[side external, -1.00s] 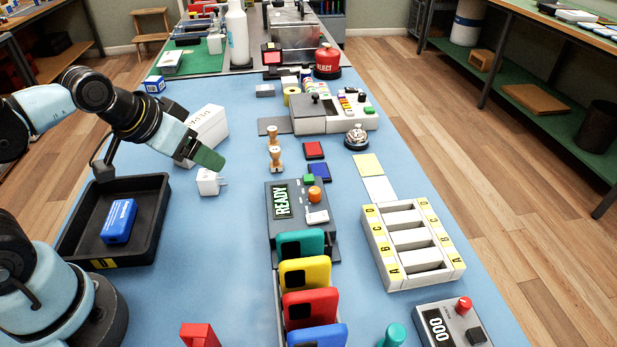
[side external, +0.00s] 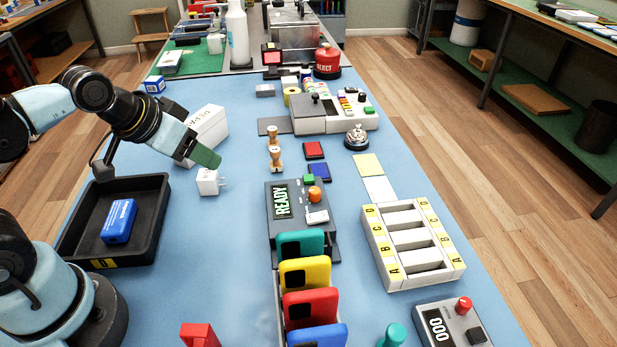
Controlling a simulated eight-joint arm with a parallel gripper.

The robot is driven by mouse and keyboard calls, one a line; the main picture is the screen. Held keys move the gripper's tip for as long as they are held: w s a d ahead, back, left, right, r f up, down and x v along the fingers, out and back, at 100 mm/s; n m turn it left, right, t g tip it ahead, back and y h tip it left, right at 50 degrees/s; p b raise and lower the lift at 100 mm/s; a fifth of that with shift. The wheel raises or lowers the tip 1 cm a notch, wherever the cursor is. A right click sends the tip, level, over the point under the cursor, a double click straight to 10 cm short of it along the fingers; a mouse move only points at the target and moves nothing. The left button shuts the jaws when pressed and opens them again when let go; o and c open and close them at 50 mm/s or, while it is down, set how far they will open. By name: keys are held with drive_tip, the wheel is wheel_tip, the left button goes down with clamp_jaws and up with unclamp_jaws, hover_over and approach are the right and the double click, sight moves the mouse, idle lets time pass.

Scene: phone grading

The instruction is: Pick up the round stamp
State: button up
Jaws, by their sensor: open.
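Two small stamps with light wooden handles stand upright on the blue table, one behind the other: the far stamp (side external: 272,134) and the near stamp (side external: 275,158). Their bases are too small to tell which is round. My gripper (side external: 207,158) is open and empty, left of the stamps and apart from them, above the table near a white charger plug (side external: 208,182). Its green-tipped fingers overlap from this side, so the gap between them is hard to see.
A red ink pad (side external: 314,150) and a blue ink pad (side external: 319,172) lie right of the stamps. A grey READY device (side external: 289,225) stands in front of them. A white box (side external: 207,125) is behind my gripper. A black tray (side external: 150,190) holds a blue box.

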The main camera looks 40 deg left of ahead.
drive_tip(key=shift+d, duration=0.1)
drive_tip(key=w+d+m+g+h, duration=0.35)
drive_tip(key=d+m, duration=0.25)
drive_tip(key=d, duration=0.2)
drive_tip(key=w+d+m+g+h, duration=0.3)
drive_tip(key=d+m+h, duration=0.15)
drive_tip(key=d, duration=0.45)
drive_tip(key=m+g+h, duration=0.3)
drive_tip(key=m+g, duration=0.6)
drive_tip(key=m, duration=0.6)
approach(395, 328)
drive_tip(key=x, duration=0.3)
drive_tip(key=shift+d+f, duration=0.15)
drive_tip(key=shift+d, duration=0.15)
drive_tip(key=shift+t, duration=0.25)
drive_tip(key=shift+s+x, duration=0.25)
drive_tip(key=shift+x, duration=2.45)
drive_tip(key=shift+a, duration=0.15)
clamp_jaws()
